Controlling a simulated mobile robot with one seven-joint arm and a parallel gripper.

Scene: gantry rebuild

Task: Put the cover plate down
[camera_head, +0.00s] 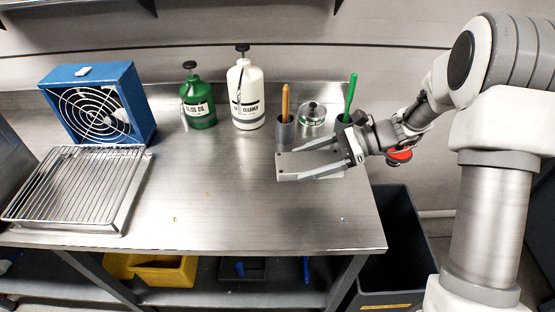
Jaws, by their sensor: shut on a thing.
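The cover plate (292,160) is a flat, light grey rectangular plate with small dark holes. It is at the right part of the steel workbench, in front of the pen cups. My gripper (305,162) reaches in from the right and is shut on the plate, with one finger along its far side and one across its near side. I cannot tell whether the plate touches the bench or is held just above it.
The steel bench (235,205) is clear in the middle. A blue fan (95,105) and wire rack (75,190) stand left. A green bottle (198,105), white bottle (245,95), cup with orange handle (284,130) and round tin (312,119) stand behind. A dark bin (395,245) is below right.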

